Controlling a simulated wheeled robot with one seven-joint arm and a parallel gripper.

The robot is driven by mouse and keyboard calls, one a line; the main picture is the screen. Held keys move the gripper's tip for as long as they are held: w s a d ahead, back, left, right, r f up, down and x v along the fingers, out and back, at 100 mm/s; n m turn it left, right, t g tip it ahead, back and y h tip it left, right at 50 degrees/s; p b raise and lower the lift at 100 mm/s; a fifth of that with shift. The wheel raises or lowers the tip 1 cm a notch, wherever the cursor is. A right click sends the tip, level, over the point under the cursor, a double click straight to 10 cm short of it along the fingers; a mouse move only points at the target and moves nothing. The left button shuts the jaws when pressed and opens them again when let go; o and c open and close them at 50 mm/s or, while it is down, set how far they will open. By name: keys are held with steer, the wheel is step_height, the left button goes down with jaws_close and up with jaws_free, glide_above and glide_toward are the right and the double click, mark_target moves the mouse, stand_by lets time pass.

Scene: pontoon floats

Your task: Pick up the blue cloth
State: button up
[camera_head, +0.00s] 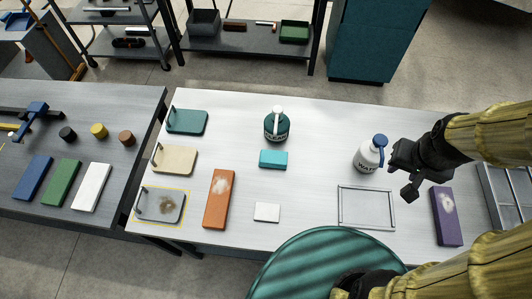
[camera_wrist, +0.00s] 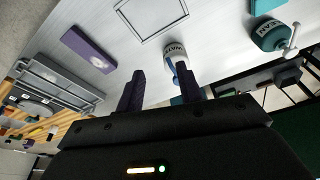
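No item is plainly a blue cloth. The closest match is a small light-blue folded pad (camera_head: 273,159), flat on the white table below the green CLEAN bottle (camera_head: 276,125); whether it is cloth or sponge I cannot tell. A darker blue block (camera_head: 32,178) lies on the grey table at the left. My gripper (camera_head: 408,192) is above the table's right part, right of the white WATER bottle (camera_head: 369,155) and well away from the pad. In the wrist view my gripper (camera_wrist: 160,72) has its fingers apart, with nothing held; the WATER bottle (camera_wrist: 174,38) shows beyond them.
A thin metal frame (camera_head: 366,207) and a purple block (camera_head: 447,216) lie near my gripper. An orange block (camera_head: 218,199), a white pad (camera_head: 267,212) and several handled boards, including a green one (camera_head: 188,121), lie further left. The table between pad and WATER bottle is clear.

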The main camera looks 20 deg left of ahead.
steer(key=shift+w, duration=0.35)
steer(key=shift+s, duration=0.15)
steer(key=o, duration=0.3)
steer(key=shift+s, duration=0.15)
steer(key=o, duration=0.7)
steer(key=shift+w+a+f+n+b, duration=0.2)
steer(key=shift+w+a+n, duration=0.2)
steer(key=shift+a, duration=0.15)
steer(key=shift+w+a+f+n+b, duration=0.2)
steer(key=shift+w+a+n, duration=0.15)
steer(key=shift+a, duration=0.2)
steer(key=w+a+f+n+g+h+b, duration=0.1)
steer(key=w+a+f+n+b, duration=0.15)
steer(key=a+n, duration=0.45)
steer(key=w+a+f+n+g+h+b, duration=0.1)
steer(key=w+a+f+n+b, duration=0.2)
steer(key=a, duration=0.9)
steer(key=s+a+f+n+h+b, duration=0.1)
steer(key=s+a+f+n, duration=0.1)
steer(key=a+n, duration=0.3)
steer(key=s+a+f+n+h+b, duration=0.1)
steer(key=a+f+n, duration=0.3)
steer(key=a, duration=1)
steer(key=shift+s+a+n+t, duration=0.15)
steer(key=shift+s+n+t, duration=0.25)
steer(key=shift+n, duration=0.15)
